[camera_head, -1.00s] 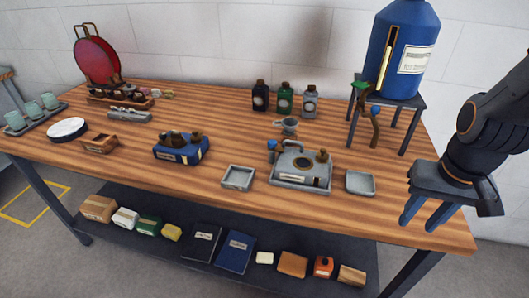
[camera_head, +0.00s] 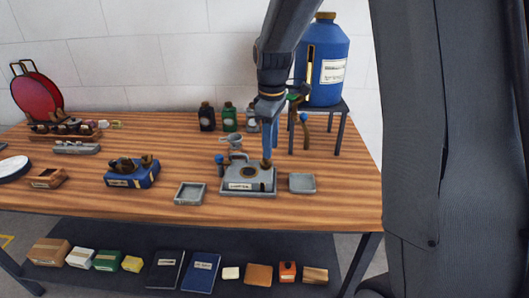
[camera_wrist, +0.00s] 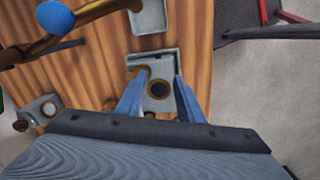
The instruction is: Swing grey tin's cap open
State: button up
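A low grey tin (camera_head: 236,186) with a pale label sits on the table, right of centre in the head view. On its top is a dark round disc with a brass-coloured rim. A blue ball-ended part stands at its left rear. My gripper (camera_head: 267,160) points down over the tin's right part and hides some of it. In the wrist view the tin (camera_wrist: 165,62) shows between the two blue fingers of my gripper (camera_wrist: 158,80), with the ringed disc (camera_wrist: 159,89) between them. The fingers are apart with nothing held. Whether they touch the tin cannot be told.
Small grey trays stand left (camera_head: 190,193) and right (camera_head: 302,183) of the tin. A grey cup (camera_head: 233,142) and bottles (camera_head: 207,117) are behind it. A blue tank (camera_head: 326,65) on a stand, with a tap, rises at right rear. A blue box (camera_head: 132,173) is farther left.

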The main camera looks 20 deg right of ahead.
aim_at(266, 160)
jog(key=w+n, duration=0.1)
jog(key=w, duration=0.1)
jog(key=w+r+n, duration=0.1)
jog(key=w+n, duration=0.1)
jog(key=shift+w, duration=0.35)
jog(key=shift+w+f, duration=0.1)
jog(key=shift+f, duration=0.15)
jog(key=shift+f+p, duration=1.25)
jog(key=shift+f, duration=2.35)
grip_shut()
